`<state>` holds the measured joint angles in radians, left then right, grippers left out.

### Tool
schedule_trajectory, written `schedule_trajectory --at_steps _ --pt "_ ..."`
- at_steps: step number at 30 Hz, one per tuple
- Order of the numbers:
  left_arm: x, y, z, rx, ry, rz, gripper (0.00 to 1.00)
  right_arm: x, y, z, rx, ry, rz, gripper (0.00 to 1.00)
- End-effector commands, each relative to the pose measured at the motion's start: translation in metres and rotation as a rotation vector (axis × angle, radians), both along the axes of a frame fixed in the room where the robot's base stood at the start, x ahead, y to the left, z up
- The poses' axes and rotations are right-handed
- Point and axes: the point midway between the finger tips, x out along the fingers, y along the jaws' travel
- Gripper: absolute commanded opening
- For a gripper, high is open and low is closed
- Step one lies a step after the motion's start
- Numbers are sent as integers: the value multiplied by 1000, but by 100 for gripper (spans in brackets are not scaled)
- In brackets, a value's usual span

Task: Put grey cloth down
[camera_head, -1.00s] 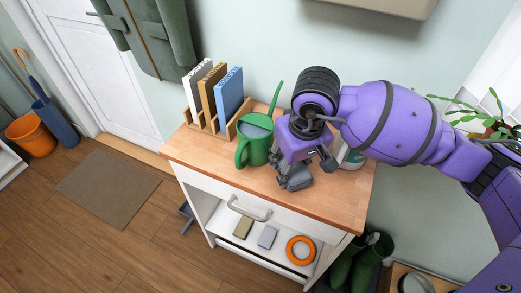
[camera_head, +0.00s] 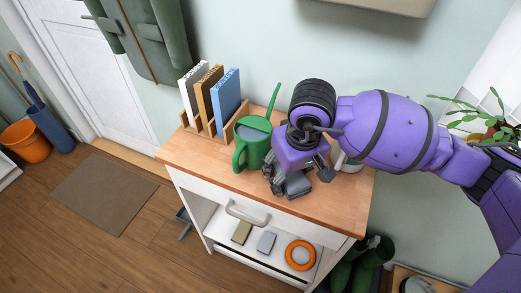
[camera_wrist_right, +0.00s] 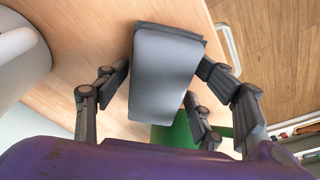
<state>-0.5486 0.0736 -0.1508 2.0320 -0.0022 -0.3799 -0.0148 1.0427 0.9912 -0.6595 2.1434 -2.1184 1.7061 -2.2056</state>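The grey cloth (camera_head: 297,185) is a flat folded block near the front edge of the wooden worktop (camera_head: 340,203). It appears to rest on the worktop. My right gripper (camera_head: 297,176) is above it with its fingers spread. In the right wrist view, the cloth (camera_wrist_right: 166,70) lies between the parted fingers of my right gripper (camera_wrist_right: 165,85). A small gap shows on the left; on the right, the finger is very near its edge, and I cannot tell if they touch. My left gripper is out of view.
A green watering can (camera_head: 252,145) stands just left of my right gripper. Boards in a wooden rack (camera_head: 210,125) stand behind it. A white container (camera_head: 350,161) is partly hidden behind my right arm. The shelf below holds an orange ring (camera_head: 300,255) and two small blocks.

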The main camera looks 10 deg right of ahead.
Motion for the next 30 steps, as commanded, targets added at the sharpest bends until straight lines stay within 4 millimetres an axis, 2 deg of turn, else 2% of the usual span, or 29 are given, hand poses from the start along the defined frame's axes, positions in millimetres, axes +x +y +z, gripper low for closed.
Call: schedule_trajectory --at_steps 17,21,30 --pt "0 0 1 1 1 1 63 -2 0 2 0 4 0 63" --pt "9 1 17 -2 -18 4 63 -1 1 14 3 0 -1 63" --pt "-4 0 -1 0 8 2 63 -9 -3 64 -1 -2 2 63"
